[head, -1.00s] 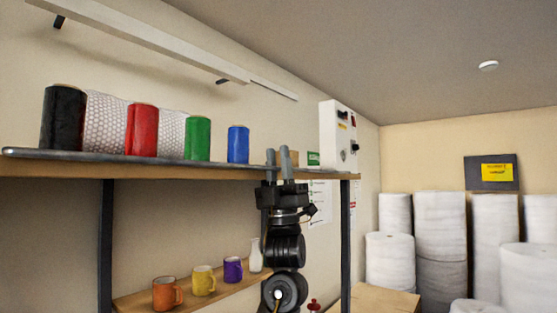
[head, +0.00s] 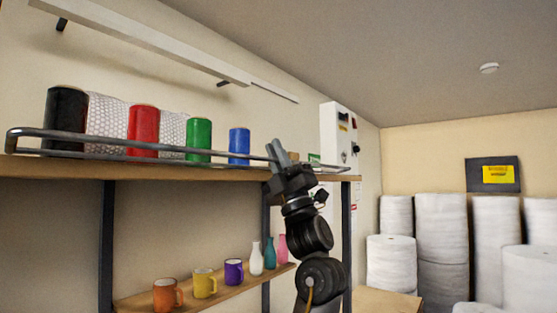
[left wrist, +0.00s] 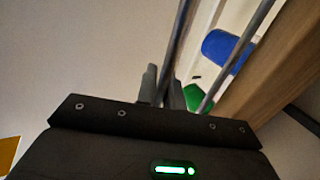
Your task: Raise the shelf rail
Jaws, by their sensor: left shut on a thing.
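The shelf rail (head: 90,136) is a grey metal bar along the front edge of the upper wooden shelf (head: 60,168). It stands up from the shelf edge, with a gap showing between its upper bar and the shelf. My left gripper (head: 277,153) is at the rail's right part, in front of the shelf, and is shut on the rail. In the left wrist view the rail's bars (left wrist: 178,45) run up from the fingers (left wrist: 160,88). The exact contact is partly hidden by the gripper body. My right gripper is not in view.
Behind the rail stand a black roll (head: 66,118), a red roll (head: 144,128), a green roll (head: 198,138), a blue roll (head: 239,144) and bubble wrap (head: 106,115). Mugs (head: 205,283) and vases (head: 269,253) stand on the lower shelf. White rolls (head: 440,240) stand at the right.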

